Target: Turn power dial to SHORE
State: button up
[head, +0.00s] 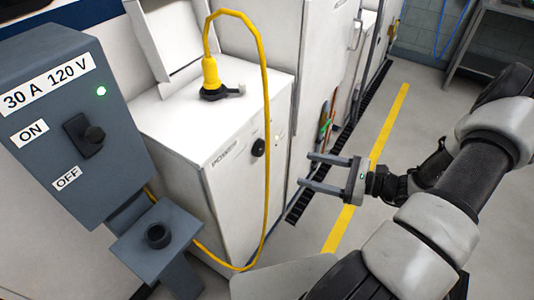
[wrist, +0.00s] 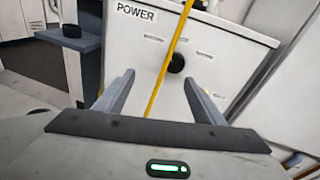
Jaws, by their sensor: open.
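The power dial (head: 258,147) is a black round knob on the front of a white cabinet (head: 232,190) marked POWER. It also shows in the wrist view (wrist: 176,64), with several small labels around it that are too blurred to read, so I cannot tell its setting. My gripper (head: 304,170) is open and empty, to the right of the dial and apart from it. In the wrist view its two fingers (wrist: 158,78) point toward the cabinet front, with the dial ahead and slightly right of centre.
A yellow cable (head: 266,120) hangs before the cabinet near the dial, from a yellow plug (head: 210,72) on its top. A grey box (head: 65,120) marked 30 A 120 V has an ON/OFF switch (head: 84,136) and a lit green lamp.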

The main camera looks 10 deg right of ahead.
aim_at(263, 150)
jog(key=w+a+f+m+t, duration=0.1)
jog(key=w+a, duration=0.2)
jog(key=w, duration=0.1)
jog(key=w+a+f+m+t, duration=0.1)
jog(key=w+a, duration=0.2)
jog(key=w, duration=0.1)
jog(key=w+a+f+m+t, duration=0.1)
jog(key=w+a, duration=0.3)
jog(key=shift+w+a+h, duration=0.1)
jog(key=shift+w+h, duration=0.1)
jog(key=shift+h, duration=0.1)
jog(key=c, duration=1.1)
jog(key=shift+o, duration=0.2)
